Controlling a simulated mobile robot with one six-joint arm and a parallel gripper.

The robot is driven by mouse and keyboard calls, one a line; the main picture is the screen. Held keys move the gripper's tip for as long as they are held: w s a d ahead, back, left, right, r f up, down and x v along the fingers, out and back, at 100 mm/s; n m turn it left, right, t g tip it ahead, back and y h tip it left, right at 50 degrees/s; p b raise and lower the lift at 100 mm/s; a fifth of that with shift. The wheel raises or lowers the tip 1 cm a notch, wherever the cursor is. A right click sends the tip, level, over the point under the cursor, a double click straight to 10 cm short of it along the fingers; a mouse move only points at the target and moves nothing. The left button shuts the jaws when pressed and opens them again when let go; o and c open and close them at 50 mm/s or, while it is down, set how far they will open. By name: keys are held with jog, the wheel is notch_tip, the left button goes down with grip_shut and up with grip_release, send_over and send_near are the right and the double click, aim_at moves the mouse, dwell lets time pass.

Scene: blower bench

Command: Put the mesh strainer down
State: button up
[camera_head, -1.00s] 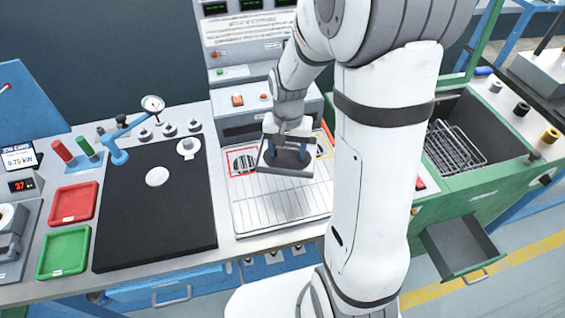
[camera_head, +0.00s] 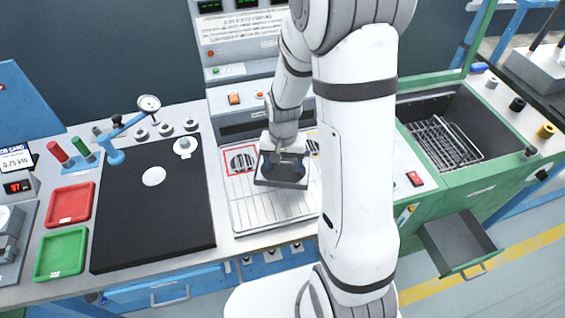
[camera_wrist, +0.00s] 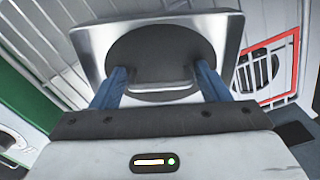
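The mesh strainer (camera_wrist: 160,50) is a square metal frame with a dark round middle and a raised bar. It fills the upper middle of the wrist view. My gripper (camera_wrist: 160,85) has its two blue fingers at either end of that bar and appears shut on it. In the head view my gripper (camera_head: 283,155) points down, with the strainer (camera_head: 281,182) as a dark plate beneath it. The strainer is over the slatted metal tray (camera_head: 250,213). I cannot tell whether it touches the tray.
A red square outline (camera_head: 239,160) surrounds a dark round grille left of my gripper. A black mat (camera_head: 150,225) lies left of the tray, with green (camera_head: 62,254) and red (camera_head: 71,205) trays beyond. A green bin with a wire rack (camera_head: 443,143) stands at right, above an open drawer (camera_head: 459,244).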

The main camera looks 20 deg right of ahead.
aim_at(283, 162)
jog(key=shift+o, duration=1.3)
jog(key=shift+r, duration=0.1)
notch_tip(283, 162, up, 11)
jog(key=s+r+n+t, duration=0.2)
jog(key=s+r+n, duration=0.2)
jog(key=s+r, duration=0.5)
jog(key=s, duration=0.5)
jog(key=shift+s+r+n+t, duration=0.2)
jog(key=shift+s+n+t, duration=0.1)
jog(key=shift+t, duration=0.1)
jog(key=shift+w+d, duration=0.1)
jog(key=shift+d, duration=0.05)
jog(key=shift+c, duration=0.4)
